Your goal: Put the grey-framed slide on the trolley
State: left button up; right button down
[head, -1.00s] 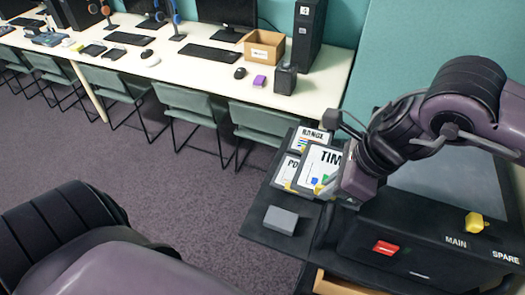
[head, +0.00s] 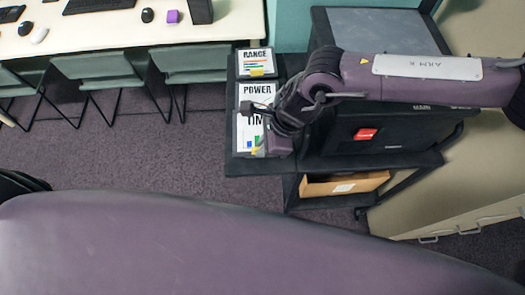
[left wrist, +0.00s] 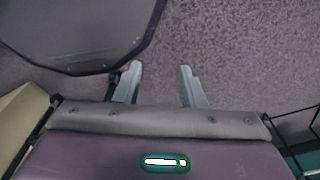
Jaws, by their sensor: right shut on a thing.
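The slide lettered "TIM", its last letters hidden (head: 243,128), has a white face and a grey frame. My right gripper (head: 268,146) is shut on its right side, with fingers partly hidden by the wrist. The slide is over the front left part of the dark trolley (head: 290,66); I cannot tell whether it touches the top. Slides marked "RANGE" (head: 258,62) and "POWER" (head: 254,95) lie behind it in a column. My left gripper (left wrist: 158,76) is open and empty above the carpet in the left wrist view.
A black case with a red label (head: 366,134) fills the trolley's right side. A cardboard box (head: 345,184) is on the lower shelf. A white desk (head: 90,28) with chairs (head: 192,70) stands at the left. Carpet is open in front of the chairs.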

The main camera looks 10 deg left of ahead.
notch_tip(320, 180, down, 2)
jog(key=shift+f, duration=0.1)
notch_tip(320, 180, down, 5)
jog(key=shift+r+p, duration=0.2)
jog(key=shift+p, duration=0.55)
pick_arm(q)
jog(key=shift+s+a+r, duration=0.1)
jog(key=shift+a+r, duration=0.2)
jog(key=shift+r, duration=0.6)
jog(key=shift+d, duration=0.1)
pick_arm(e)
jog(key=shift+f, duration=0.15)
jog(key=c, duration=1.5)
grip_release()
jog(key=shift+c, duration=0.2)
pick_arm(q)
jog(key=shift+f, duration=0.2)
